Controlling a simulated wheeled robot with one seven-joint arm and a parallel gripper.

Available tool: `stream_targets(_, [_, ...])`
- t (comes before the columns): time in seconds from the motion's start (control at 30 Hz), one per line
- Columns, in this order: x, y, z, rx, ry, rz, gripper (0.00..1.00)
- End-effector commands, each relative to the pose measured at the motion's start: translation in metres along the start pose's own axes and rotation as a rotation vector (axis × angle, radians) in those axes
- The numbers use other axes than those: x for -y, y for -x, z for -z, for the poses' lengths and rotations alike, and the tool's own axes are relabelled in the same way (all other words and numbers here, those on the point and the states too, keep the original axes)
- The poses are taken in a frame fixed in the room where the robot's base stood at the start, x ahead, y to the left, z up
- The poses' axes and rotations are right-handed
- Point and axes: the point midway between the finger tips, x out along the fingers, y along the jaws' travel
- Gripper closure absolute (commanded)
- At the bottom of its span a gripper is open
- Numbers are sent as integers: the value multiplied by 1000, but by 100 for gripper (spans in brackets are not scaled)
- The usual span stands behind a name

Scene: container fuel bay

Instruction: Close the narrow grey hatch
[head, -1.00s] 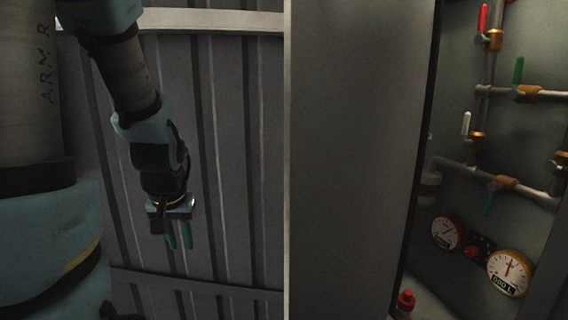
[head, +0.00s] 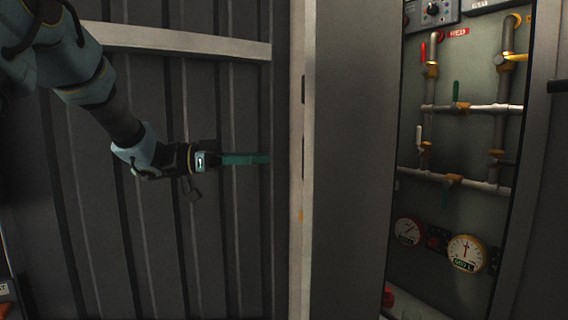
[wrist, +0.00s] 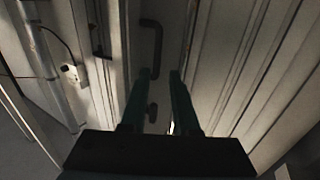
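The narrow grey hatch (head: 350,150) appears to be the tall plain panel standing open beside the pipe bay in the head view. My gripper (head: 268,159) is left of it, in front of the ribbed wall, with its teal fingers pointing right toward the pale upright post. A dark bar handle (wrist: 156,45) on a grey surface shows beyond the fingertips. I cannot tell for sure whether that surface is the hatch. No handle shows on the hatch in the head view.
The pale post (head: 302,160) stands between my gripper and the hatch. Right of the hatch, the bay holds pipes (head: 470,108), valves and a gauge (head: 466,253). A red object (head: 388,297) is low at the hatch's edge. The ribbed wall (head: 225,240) fills the left.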

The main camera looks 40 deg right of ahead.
Motion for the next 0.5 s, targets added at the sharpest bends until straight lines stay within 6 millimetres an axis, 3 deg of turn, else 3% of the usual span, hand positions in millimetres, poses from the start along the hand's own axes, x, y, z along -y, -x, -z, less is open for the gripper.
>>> stream_targets(0.17, [-5, -16, 2, -3, 4, -27, 71])
stream_targets(0.5, [-6, -77, 2, -2, 4, -23, 71])
